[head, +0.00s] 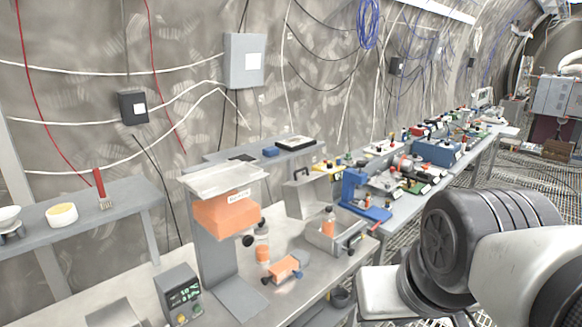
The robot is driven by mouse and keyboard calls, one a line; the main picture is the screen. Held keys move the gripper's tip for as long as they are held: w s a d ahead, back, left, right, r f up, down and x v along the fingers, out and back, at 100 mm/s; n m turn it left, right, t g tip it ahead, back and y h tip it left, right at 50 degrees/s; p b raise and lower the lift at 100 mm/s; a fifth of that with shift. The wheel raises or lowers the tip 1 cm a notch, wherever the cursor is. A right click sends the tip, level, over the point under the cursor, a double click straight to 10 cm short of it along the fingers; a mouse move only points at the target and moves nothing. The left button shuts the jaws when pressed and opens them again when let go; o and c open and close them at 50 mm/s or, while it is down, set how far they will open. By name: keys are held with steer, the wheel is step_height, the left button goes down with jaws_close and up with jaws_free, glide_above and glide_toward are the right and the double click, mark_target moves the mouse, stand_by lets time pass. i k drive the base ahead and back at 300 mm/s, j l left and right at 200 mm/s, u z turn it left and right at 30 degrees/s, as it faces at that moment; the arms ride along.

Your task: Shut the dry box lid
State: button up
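A grey metal box (325,240), which looks like the dry box, stands on the steel bench in the head view. A lid-like panel with a dark handle (300,193) stands raised at its back left, so the box looks open. An orange bottle (328,222) shows at the box, seemingly inside it. Dark knobs or latches show at its front right. My arm fills the lower right, to the right of the box and nearer to the camera. My gripper's fingers do not show.
An orange-headed bench device (228,213) stands left of the box, with a small orange tool (282,269) in front. A blue press (355,195) stands close behind on the right. A meter (179,295) sits at the front left. A cluttered long bench (440,185) runs back right.

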mark_target(307, 195)
steer(key=i+l, duration=0.3)
steer(key=i+l+u, duration=0.1)
steer(key=i+l, duration=0.15)
steer(key=l, duration=0.25)
steer(key=i+l, duration=0.25)
steer(key=l, duration=0.15)
steer(key=i+l+u, duration=0.1)
steer(key=i+l, duration=0.2)
steer(key=l, duration=0.15)
steer(key=i+l, duration=0.25)
steer(key=l, duration=0.15)
steer(key=i+l+u, duration=0.1)
steer(key=i, duration=0.3)
steer(key=i+l, duration=0.3)
steer(key=i+u, duration=0.05)
steer(key=i, duration=0.05)
